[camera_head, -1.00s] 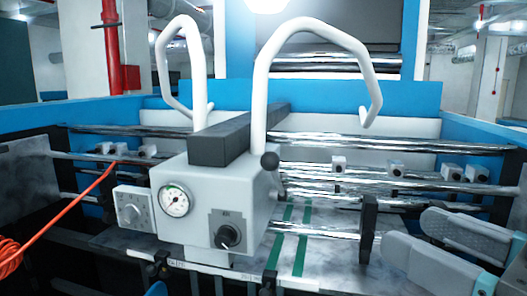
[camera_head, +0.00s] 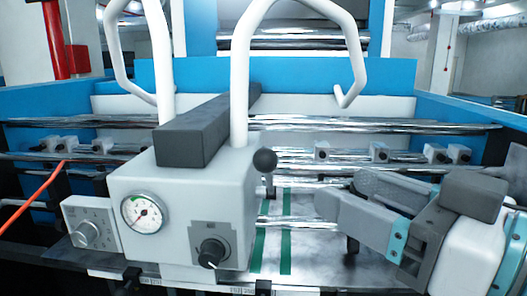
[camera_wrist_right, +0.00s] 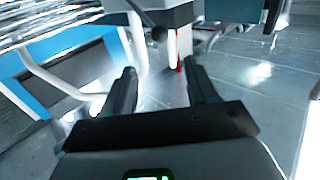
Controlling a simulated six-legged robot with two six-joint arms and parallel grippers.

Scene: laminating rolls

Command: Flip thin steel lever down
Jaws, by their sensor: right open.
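A lever with a dark ball knob (camera_head: 265,160) is on the right side of the grey control box (camera_head: 182,208). The ball end is raised, near the box's top right edge. The thin rod is hard to make out in the head view. My right gripper (camera_head: 340,195) is open and empty, to the right of the lever and a little lower, apart from it. In the right wrist view, the knob (camera_wrist_right: 159,34) shows ahead, between and beyond the open fingertips (camera_wrist_right: 160,73). My left gripper is not in view.
The box carries a round gauge (camera_head: 142,213), a black rotary switch (camera_head: 213,252) and a side dial (camera_head: 86,232). Shiny rollers (camera_head: 330,124) cross behind. Green strips (camera_head: 286,232) run along the plate below. An orange cable (camera_head: 38,195) hangs at left.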

